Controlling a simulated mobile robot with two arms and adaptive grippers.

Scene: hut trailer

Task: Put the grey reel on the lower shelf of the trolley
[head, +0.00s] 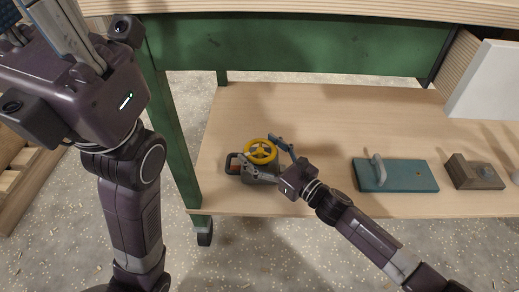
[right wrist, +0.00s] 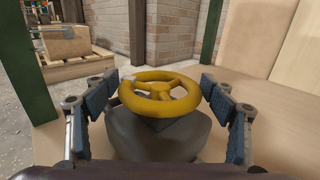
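The grey reel (head: 233,170), a dark grey body with a yellow spoked wheel (head: 262,151) on top and a looped handle at its left, rests near the left end of a low wooden shelf. In the right wrist view the reel (right wrist: 155,135) is close in front, upright. My right gripper (head: 271,158) is open, its fingers on either side of the yellow wheel; I cannot tell whether they touch it. My left gripper (head: 55,35) is at the upper left, away from the reel; its fingertips are cut off. I cannot identify a separate trolley.
The low shelf (head: 315,115) belongs to a green-framed bench (head: 300,42) with a top overhead. A teal float (head: 400,175) and a brown block (head: 474,172) lie to the right. A white panel (head: 487,85) stands further right. A pallet (right wrist: 78,68) with a box shows behind.

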